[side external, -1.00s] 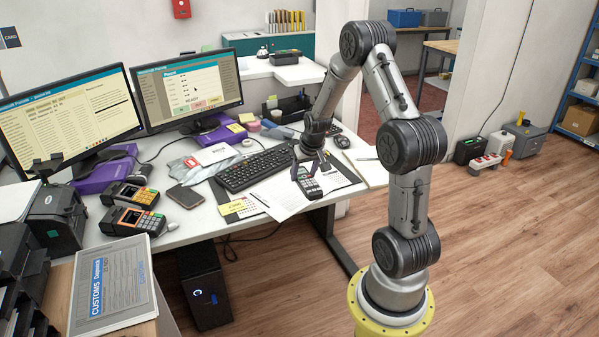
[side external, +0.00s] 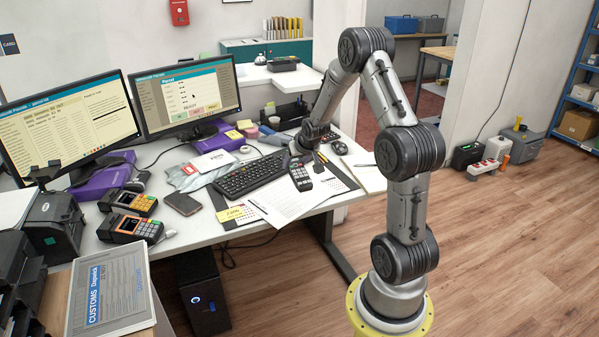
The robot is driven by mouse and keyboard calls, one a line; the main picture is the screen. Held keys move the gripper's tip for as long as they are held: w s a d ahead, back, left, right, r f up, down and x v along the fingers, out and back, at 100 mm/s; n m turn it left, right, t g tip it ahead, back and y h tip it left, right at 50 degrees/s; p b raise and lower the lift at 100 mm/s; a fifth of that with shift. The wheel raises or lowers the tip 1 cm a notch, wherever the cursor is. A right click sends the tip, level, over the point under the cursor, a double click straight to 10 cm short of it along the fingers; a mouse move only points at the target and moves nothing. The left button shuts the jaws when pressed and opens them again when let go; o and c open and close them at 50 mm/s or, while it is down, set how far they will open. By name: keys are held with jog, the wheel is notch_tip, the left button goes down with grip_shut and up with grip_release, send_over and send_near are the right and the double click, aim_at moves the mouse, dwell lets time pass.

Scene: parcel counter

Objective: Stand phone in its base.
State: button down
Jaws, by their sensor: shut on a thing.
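A dark phone handset (side external: 300,178) with light keys is in my gripper (side external: 298,161), at the right part of the desk. It is tilted, keys facing the camera, with its upper end between the fingers. It appears just above the papers; the exact gap is hard to judge. My gripper is shut on it, the fingers partly hidden by the handset and my wrist. I cannot surely pick out the phone's base; a small dark object (side external: 138,182) by the purple stand at the left is too small to identify.
A keyboard (side external: 250,176) lies left of my gripper, papers (side external: 285,208) below, a mouse (side external: 339,147) to the right. Two card terminals (side external: 130,228) and a flat dark smartphone (side external: 182,203) lie at the left. Two monitors (side external: 187,95) stand behind. A black desk tray (side external: 284,117) is at the back.

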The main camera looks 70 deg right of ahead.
jog(key=w+a+r+n+t, duration=0.2)
jog(key=w+r, duration=0.1)
jog(key=w, duration=0.4)
jog(key=w+a+r+n+t, duration=0.1)
jog(key=w+r+t, duration=0.2)
jog(key=w, duration=0.4)
jog(key=w+a+r+n+t+y, duration=0.15)
jog(key=w+a, duration=0.35)
jog(key=a, duration=0.5)
jog(key=w+a+r+n+t+y, duration=0.1)
jog(key=w+a+n+t+y, duration=0.3)
jog(key=a, duration=0.6)
jog(key=a+n+y, duration=0.4)
jog(key=a, duration=1.4)
jog(key=s+a+f+n+y, duration=0.2)
jog(key=s+a+y, duration=0.3)
jog(key=a, duration=0.7)
jog(key=s+a+f+n+y, duration=0.3)
jog(key=s+a+f+y, duration=0.1)
jog(key=a, duration=0.8)
jog(key=shift+s+a+f+t+y, duration=0.2)
jog(key=shift+s+t+y, duration=0.15)
jog(key=shift+s+y, duration=0.3)
jog(key=shift+d+f, duration=0.1)
jog(key=shift+f, duration=1.6)
